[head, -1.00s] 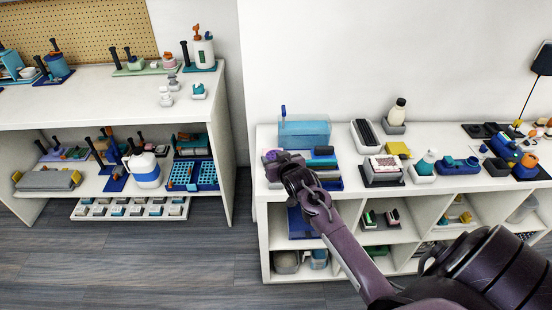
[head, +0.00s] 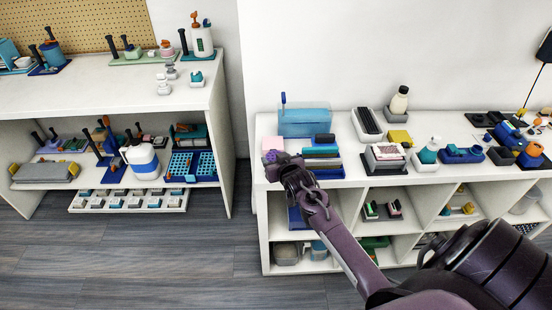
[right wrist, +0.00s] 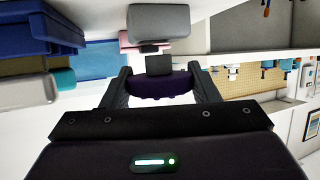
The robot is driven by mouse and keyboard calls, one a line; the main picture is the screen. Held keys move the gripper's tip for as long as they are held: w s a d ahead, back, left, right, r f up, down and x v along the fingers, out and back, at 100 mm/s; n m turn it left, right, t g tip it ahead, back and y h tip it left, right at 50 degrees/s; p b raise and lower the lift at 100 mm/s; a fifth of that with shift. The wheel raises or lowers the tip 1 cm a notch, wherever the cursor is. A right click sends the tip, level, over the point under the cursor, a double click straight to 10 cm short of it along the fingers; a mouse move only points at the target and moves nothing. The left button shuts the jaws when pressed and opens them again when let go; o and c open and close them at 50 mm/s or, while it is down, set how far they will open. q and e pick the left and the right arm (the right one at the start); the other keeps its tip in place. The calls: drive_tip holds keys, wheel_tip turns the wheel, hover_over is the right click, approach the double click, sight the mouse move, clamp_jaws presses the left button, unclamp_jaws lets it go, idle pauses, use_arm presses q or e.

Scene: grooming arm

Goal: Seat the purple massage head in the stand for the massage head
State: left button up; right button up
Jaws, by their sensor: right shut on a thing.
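The purple massage head (right wrist: 160,86) is between the fingers of my right gripper (right wrist: 163,88), which is shut on it. In the head view a bit of the purple massage head (head: 269,157) shows at the tip of my right gripper (head: 279,162), over the left front edge of the right white shelf unit (head: 350,185). I cannot tell which thing is the stand for the massage head; small grey-white holders (head: 164,86) stand on the left bench (head: 120,85). My left gripper is out of view.
Beside my right gripper on the shelf top are a clear blue bin (head: 304,122) and a blue tray (head: 327,173) with dark and teal blocks. Further right stand a black-and-white rack (head: 366,124) and a bottle (head: 398,102). A floor gap separates the bench and shelf unit.

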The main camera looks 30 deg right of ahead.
drive_tip(key=shift+r+p, duration=0.1)
drive_tip(key=shift+p, duration=0.65)
idle(1.4)
drive_tip(key=shift+f+b, duration=0.75)
drive_tip(key=shift+f, duration=0.5)
drive_tip(key=o, duration=1)
drive_tip(key=shift+f, duration=0.15)
drive_tip(key=shift+o, duration=0.2)
drive_tip(key=v, duration=0.7)
drive_tip(key=shift+s, duration=0.35)
